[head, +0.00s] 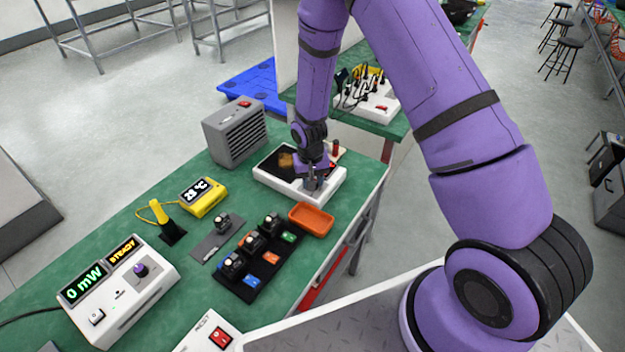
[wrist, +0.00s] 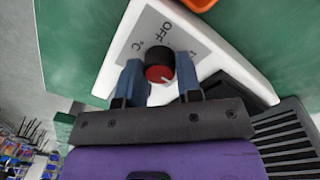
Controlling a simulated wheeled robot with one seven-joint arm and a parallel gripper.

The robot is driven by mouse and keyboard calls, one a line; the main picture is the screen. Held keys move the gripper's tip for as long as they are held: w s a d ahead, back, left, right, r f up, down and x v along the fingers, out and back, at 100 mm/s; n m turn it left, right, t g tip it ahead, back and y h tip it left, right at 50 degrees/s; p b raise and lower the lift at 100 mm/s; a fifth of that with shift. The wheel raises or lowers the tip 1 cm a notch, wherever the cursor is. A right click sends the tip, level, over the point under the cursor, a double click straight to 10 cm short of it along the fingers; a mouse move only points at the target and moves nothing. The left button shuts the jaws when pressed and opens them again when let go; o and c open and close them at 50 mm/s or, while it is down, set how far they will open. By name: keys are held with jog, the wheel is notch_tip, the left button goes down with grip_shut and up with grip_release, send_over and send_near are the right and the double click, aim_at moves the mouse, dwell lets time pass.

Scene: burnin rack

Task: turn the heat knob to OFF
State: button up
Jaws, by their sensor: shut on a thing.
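The heat knob (wrist: 159,58) is a black round knob with a red cap and a short white mark, seen in the wrist view on a grey label plate (wrist: 190,45) of a white hotplate box. OFF is printed above the knob, and a °C mark is to its left. The white box (head: 268,182) stands on the green bench in the head view, with a dark top plate. My gripper (wrist: 158,75) has one blue-grey finger on each side of the knob and is shut on it. In the head view my gripper (head: 313,182) is over the box's front right part and hides the knob.
A grey louvred box (head: 236,135) stands behind left of the hotplate. An orange tray (head: 311,219) lies close in front. A yellow temperature meter (head: 203,198), a black tray (head: 262,270) with several modules and a white power meter (head: 135,300) stand further left.

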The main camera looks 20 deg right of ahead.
jog(key=n, duration=1.2)
jog(key=shift+n+t, duration=0.3)
jog(key=shift+n, duration=0.1)
jog(key=n, duration=0.6)
jog(key=shift+y, duration=0.3)
jog(key=n, duration=0.5)
jog(key=shift+n, duration=0.4)
jog(key=o, duration=0.9)
jog(key=shift+o, duration=0.2)
jog(key=shift+r, duration=0.1)
